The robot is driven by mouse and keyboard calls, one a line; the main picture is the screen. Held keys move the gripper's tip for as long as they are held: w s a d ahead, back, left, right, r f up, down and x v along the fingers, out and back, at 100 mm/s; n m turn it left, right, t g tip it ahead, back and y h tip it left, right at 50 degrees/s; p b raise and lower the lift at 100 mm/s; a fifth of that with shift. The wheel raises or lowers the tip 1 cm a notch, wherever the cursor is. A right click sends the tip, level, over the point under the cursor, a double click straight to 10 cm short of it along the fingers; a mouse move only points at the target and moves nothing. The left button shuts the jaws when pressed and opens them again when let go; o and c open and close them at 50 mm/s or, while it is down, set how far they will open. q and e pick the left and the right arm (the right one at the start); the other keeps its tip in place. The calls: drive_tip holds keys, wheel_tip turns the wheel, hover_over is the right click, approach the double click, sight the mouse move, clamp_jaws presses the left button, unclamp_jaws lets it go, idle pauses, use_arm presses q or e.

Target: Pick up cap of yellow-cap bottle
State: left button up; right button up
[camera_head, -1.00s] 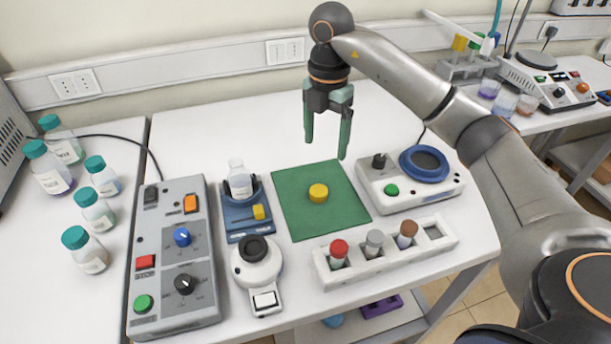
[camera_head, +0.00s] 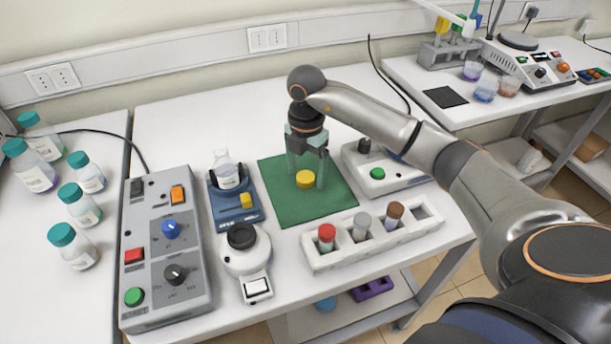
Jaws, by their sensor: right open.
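The yellow cap (camera_head: 305,180) lies on the green mat (camera_head: 298,207) in the middle of the table. My right gripper (camera_head: 306,178) points down over the mat, open, with one finger on each side of the cap. I cannot tell whether the fingers touch it. An uncapped clear bottle (camera_head: 227,175) stands on the blue device (camera_head: 236,207) left of the mat. My left gripper is not in view.
A white rack (camera_head: 330,258) with red, grey and brown capped vials stands in front of the mat. A grey control box (camera_head: 165,255) is at left. A device with a green button (camera_head: 377,173) is close right of the gripper. Teal-capped bottles (camera_head: 75,247) stand at far left.

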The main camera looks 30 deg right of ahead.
drive_tip(key=shift+f, duration=0.15)
clamp_jaws()
idle(0.6)
